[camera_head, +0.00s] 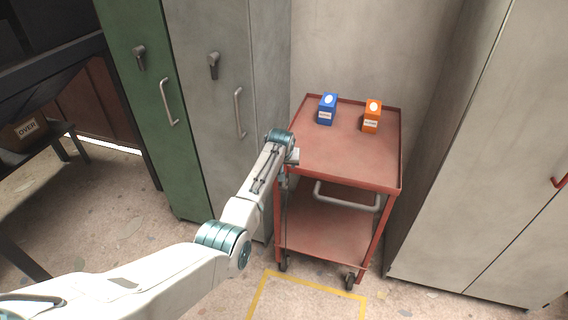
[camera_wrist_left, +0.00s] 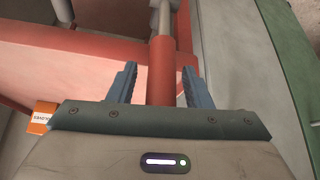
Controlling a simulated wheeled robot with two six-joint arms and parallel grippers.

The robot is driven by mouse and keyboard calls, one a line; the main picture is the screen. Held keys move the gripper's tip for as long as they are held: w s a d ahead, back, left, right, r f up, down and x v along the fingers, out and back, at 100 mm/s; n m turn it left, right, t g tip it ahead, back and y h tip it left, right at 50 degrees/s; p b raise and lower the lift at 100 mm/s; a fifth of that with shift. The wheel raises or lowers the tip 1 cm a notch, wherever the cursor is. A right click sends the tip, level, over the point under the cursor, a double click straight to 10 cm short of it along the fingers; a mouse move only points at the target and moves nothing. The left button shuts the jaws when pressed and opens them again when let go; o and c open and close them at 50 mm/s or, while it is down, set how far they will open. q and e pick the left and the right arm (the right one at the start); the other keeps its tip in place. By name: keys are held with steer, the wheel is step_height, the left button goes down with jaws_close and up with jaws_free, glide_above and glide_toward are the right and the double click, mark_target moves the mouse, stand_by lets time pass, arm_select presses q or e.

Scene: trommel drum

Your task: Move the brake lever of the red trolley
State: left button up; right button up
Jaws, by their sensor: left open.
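The red trolley (camera_head: 345,158) stands between the cabinets, with a grey push handle (camera_head: 347,197) at its near side. In the left wrist view, the brake lever (camera_wrist_left: 161,70) shows as a red grip on a grey rod, and the trolley's red rim (camera_wrist_left: 85,40) lies behind it. My left gripper (camera_wrist_left: 159,88) is open, with one finger on each side of the red grip; I cannot tell if either touches it. In the head view, my left gripper (camera_head: 285,178) is at the trolley's near left corner, and the arm hides the lever. My right gripper is not in view.
A blue box (camera_head: 327,109) and an orange box (camera_head: 372,116) stand on the trolley's top tray. Green (camera_head: 150,100) and grey (camera_head: 215,100) cabinets stand close on the left, a pale cabinet (camera_head: 480,150) on the right. Yellow tape (camera_head: 312,285) marks open floor in front.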

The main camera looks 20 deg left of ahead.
arm_select(q)
steer(key=a+b+v, duration=0.1)
steer(key=b+v, duration=0.1)
steer(key=v, duration=0.8)
steer(key=shift+s+d+r, duration=0.15)
steer(key=shift+d+r, duration=0.25)
steer(key=shift+d, duration=0.15)
